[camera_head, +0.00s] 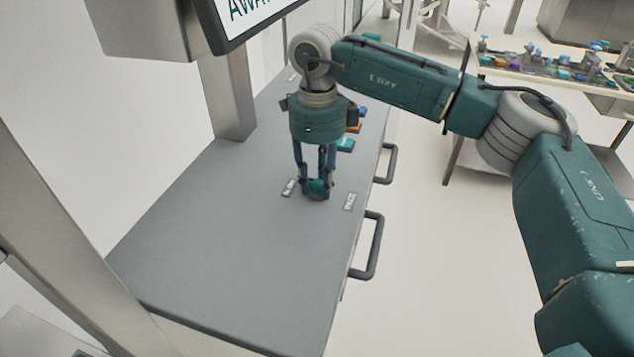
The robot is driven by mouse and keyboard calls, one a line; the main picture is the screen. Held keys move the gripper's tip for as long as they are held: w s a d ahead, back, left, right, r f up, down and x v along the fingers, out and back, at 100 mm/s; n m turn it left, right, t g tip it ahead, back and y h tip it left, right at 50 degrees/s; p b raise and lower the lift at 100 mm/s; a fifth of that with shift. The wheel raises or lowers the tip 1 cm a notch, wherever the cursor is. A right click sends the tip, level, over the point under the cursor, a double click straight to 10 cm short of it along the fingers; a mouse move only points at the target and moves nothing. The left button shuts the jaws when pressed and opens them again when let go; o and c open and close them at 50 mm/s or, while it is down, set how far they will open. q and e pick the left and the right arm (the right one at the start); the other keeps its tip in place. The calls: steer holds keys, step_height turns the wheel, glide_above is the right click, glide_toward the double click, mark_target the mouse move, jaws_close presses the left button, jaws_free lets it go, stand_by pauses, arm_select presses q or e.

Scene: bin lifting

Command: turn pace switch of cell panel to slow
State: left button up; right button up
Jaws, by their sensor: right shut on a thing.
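The cell panel (215,225) is a flat grey slab. The pace switch (318,190) is a small teal knob on it, between a label on its left and a label reading PACE (350,201) on its right. The left label (290,187) is too small to read surely. My right gripper (316,187) points straight down over the panel, its fingers shut on the knob. The fingers partly hide the knob, so I cannot tell which way it is turned. My left gripper is not in view.
Blue, orange and teal buttons (346,145) sit behind the gripper near the panel's right edge. Two dark handles (372,246) stick out along that edge. A screen (250,15) hangs above. A table with coloured parts (545,62) stands at the back right.

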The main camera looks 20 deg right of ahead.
mark_target(318, 183)
steer(key=shift+r, duration=0.15)
stand_by(0.4)
steer(key=o, duration=1.2)
steer(key=shift+c, duration=0.2)
step_height(318, 183, up, 12)
